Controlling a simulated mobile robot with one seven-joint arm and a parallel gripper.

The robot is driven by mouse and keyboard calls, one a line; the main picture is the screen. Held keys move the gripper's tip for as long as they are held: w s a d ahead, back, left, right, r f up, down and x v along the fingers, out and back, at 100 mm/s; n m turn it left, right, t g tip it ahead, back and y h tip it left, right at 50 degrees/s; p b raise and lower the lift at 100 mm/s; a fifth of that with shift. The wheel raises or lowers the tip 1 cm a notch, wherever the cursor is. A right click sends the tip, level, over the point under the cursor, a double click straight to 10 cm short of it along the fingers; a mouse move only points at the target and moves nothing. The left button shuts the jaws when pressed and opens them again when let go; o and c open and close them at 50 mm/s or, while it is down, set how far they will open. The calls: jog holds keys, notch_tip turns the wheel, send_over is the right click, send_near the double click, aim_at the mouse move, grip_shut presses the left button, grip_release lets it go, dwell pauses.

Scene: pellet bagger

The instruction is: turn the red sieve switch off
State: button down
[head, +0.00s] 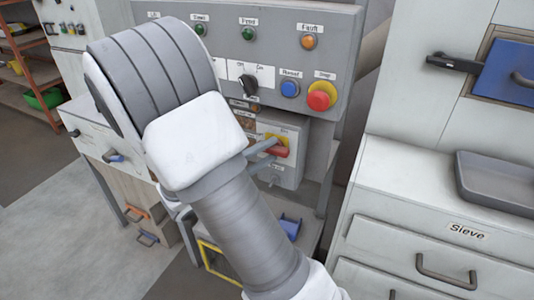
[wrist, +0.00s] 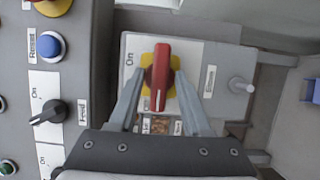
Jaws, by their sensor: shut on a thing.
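The red sieve switch (head: 280,149) is a red handle on a yellow plate, on the front of a grey box below the control panel. In the head view its handle lies roughly level, below the small On label. In the wrist view the red handle (wrist: 161,78) runs up and down the picture, with the On label to its left. My gripper (wrist: 159,80) has one finger on each side of the handle and is shut on it. In the head view my gripper (head: 267,153) reaches the switch from the left, and my wrist hides part of the box.
Above are a black selector knob (head: 248,84), a blue Reset button (head: 290,88) and a red stop button (head: 321,96). A small grey peg (wrist: 240,85) sticks out beside the switch. A white cabinet with a Sieve drawer (head: 440,262) and grey tray (head: 495,182) stands right.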

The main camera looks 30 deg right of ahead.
jog(key=c, duration=0.7)
grip_release()
jog(key=shift+a, duration=0.1)
jog(key=v, duration=1.7)
jog(key=shift+s+a, duration=0.15)
jog(key=shift+s, duration=0.05)
